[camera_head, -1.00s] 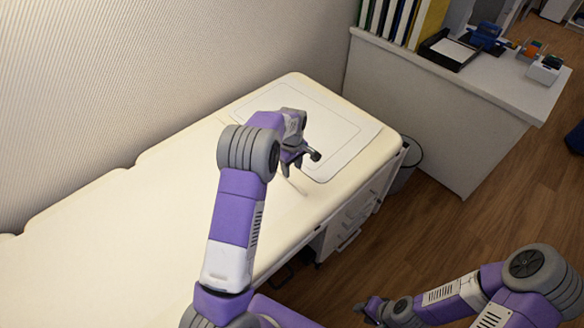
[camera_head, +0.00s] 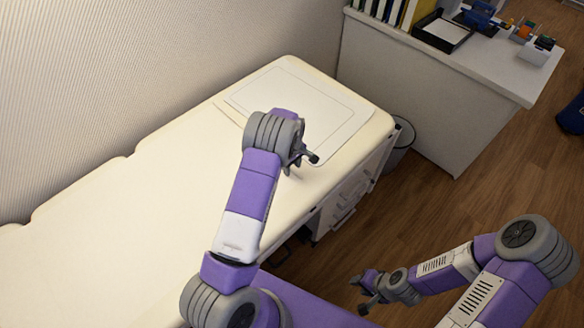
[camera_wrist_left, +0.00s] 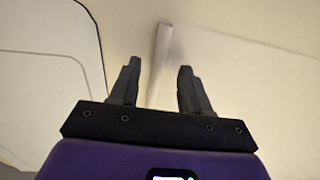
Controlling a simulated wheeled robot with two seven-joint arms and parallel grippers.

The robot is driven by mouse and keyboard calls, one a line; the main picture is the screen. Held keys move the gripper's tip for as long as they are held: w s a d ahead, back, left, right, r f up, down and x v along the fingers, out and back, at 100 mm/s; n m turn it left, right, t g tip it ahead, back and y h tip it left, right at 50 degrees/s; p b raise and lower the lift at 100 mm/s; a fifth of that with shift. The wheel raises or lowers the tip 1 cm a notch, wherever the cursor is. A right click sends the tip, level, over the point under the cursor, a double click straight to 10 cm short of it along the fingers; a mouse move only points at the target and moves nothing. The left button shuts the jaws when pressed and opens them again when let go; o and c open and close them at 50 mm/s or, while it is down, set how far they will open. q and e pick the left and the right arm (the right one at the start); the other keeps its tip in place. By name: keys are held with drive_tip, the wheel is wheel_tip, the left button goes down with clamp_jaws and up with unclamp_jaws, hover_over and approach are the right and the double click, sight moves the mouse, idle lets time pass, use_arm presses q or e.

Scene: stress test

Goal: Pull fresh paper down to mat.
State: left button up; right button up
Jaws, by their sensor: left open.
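A thin pale mat (camera_head: 270,84) with an outlined border lies flat on the far end of the cream padded table (camera_head: 115,215). Part of it also shows at the left of the left wrist view (camera_wrist_left: 40,100). My left gripper (camera_head: 302,164) is open by the mat's near corner, partly hidden by its own wrist. In the left wrist view, a narrow whitish strip (camera_wrist_left: 160,60), perhaps a raised edge of the paper, appears between the spread fingers (camera_wrist_left: 157,85); I cannot tell whether they touch it. My right gripper (camera_head: 364,293) is low over the floor, fingers apart and empty.
A wall (camera_head: 90,90) runs along the table's far long side. A grey bin (camera_head: 400,145) stands by the table's end. A counter (camera_head: 420,85) beyond holds a black tray (camera_head: 443,32), binders and small items. Wooden floor lies open at right.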

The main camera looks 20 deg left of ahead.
use_arm(q)
drive_tip(key=shift+f, duration=0.4)
clamp_jaws()
